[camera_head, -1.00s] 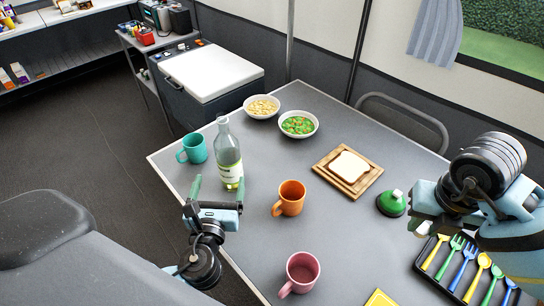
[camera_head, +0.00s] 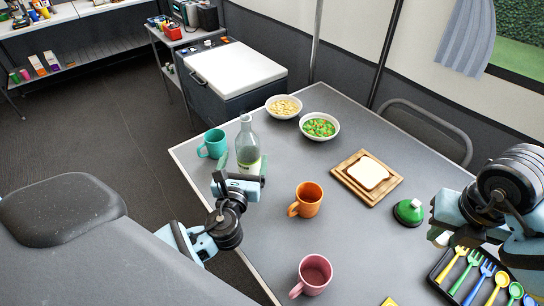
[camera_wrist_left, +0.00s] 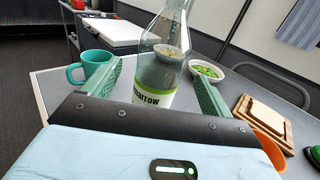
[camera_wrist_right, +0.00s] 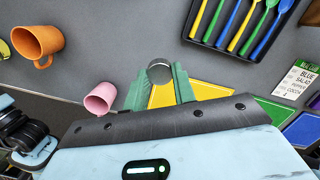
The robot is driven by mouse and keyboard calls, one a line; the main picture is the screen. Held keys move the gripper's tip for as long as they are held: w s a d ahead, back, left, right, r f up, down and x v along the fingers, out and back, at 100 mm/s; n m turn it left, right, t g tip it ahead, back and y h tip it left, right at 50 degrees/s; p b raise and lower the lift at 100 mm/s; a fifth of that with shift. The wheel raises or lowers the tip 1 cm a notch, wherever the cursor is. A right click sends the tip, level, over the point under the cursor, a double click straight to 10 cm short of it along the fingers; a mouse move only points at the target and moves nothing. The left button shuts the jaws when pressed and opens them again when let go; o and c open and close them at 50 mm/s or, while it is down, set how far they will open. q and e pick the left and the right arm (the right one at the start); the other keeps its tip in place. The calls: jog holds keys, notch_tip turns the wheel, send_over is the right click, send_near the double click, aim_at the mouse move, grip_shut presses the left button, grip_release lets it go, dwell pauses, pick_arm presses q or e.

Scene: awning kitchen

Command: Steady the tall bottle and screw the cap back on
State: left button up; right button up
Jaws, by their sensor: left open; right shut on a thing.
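The tall clear bottle (camera_head: 247,142) with a white and green label stands upright at the table's left side. My left gripper (camera_wrist_left: 155,68) is open, with one finger on each side of the bottle in the left wrist view; a gap to the fingers seems to show. The bottle's top is cut off there. My right gripper (camera_wrist_right: 159,78) is shut on a small round grey cap (camera_wrist_right: 159,70), held above the table at the right, apart from the bottle. In the head view the right arm hides the cap.
A teal mug (camera_head: 213,144) stands just left of the bottle. An orange mug (camera_head: 307,199), a pink mug (camera_head: 315,273), two bowls (camera_head: 320,126), a bread board (camera_head: 350,186), a green dome-shaped thing (camera_head: 408,211) and a cutlery tray (camera_wrist_right: 232,46) are also on the table.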

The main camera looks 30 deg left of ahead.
pick_arm(q)
jog(key=x, duration=0.5)
jog(key=shift+w+f, duration=0.1)
jog(key=shift+f, duration=0.15)
jog(key=shift+c, duration=0.5)
jog(key=c, duration=1.2)
jog(key=shift+o, duration=0.2)
jog(key=shift+r, duration=0.25)
pick_arm(e)
jog(key=shift+r, duration=0.1)
